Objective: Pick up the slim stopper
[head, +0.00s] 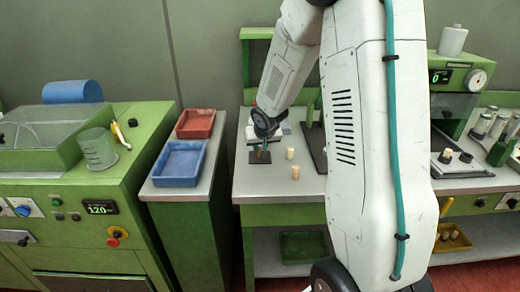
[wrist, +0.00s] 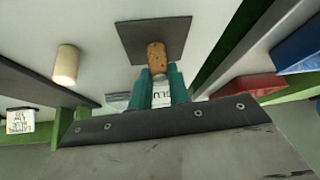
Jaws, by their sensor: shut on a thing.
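My gripper (wrist: 159,72) has its two teal fingers closed on a speckled brown cork stopper (wrist: 157,55). The stopper shows against a small dark square plate (wrist: 133,38); I cannot tell whether it still touches it. In the head view my gripper (head: 261,150) is low over the dark plate (head: 254,158) on the bench, and the held stopper is too small to make out. A paler stopper (wrist: 67,64) stands apart to the left in the wrist view. Two pale stoppers, one farther back (head: 290,153) and one nearer (head: 295,172), stand right of my gripper in the head view.
A blue tray (head: 180,163) and a red tray (head: 195,123) sit on the counter to the left. A green tray (head: 303,247) and a yellow tray (head: 452,239) are on the lower shelf. The front bench strip is clear.

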